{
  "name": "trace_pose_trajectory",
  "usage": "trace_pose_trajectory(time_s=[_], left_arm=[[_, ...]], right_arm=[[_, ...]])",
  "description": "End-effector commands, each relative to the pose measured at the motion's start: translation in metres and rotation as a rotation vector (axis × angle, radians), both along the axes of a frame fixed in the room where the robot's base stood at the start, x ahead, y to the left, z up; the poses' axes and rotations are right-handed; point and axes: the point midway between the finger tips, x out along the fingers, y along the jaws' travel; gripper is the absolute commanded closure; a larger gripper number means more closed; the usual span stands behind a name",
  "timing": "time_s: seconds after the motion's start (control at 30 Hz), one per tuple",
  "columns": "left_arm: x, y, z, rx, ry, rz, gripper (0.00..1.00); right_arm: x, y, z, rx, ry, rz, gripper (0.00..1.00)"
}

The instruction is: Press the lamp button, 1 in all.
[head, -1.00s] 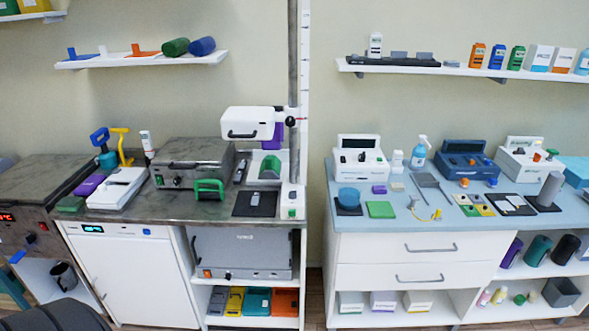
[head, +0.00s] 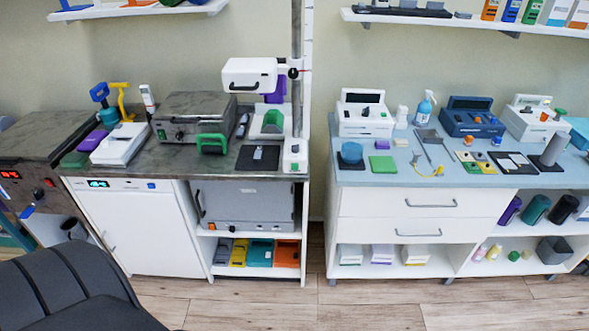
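A white lamp-like head (head: 250,75) with a dark handle is mounted on a tall grey post (head: 297,110) at the right end of the dark counter. At the foot of the post stands a white box (head: 295,152) with a small green spot (head: 294,167) low on its front. This may be the lamp button, but it is too small to be sure. Nothing touches it. Neither of my grippers is in view.
The dark counter (head: 215,158) also holds a grey-topped box (head: 194,117), a green handle (head: 212,143) and a black pad (head: 257,158). A blue-topped counter (head: 400,176) stands to the right past a gap. A dark padded seat (head: 75,290) fills the lower left. Wooden floor (head: 380,300) is clear in front.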

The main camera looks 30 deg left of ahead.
Motion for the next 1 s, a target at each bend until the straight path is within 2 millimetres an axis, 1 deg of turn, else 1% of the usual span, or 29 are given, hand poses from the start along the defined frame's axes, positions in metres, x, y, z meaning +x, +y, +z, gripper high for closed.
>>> trace_pose_trajectory(time_s=[0.03, 0.1, 0.63, 1.0], left_arm=[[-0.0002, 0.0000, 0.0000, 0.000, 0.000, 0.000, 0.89], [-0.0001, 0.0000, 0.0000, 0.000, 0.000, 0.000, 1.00], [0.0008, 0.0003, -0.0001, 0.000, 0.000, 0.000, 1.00], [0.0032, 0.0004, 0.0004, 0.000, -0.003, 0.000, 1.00]], right_arm=[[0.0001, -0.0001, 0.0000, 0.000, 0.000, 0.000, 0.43], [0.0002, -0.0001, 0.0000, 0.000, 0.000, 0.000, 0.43], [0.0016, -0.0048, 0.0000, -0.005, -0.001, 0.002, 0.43], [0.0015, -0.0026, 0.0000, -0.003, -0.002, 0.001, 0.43]])
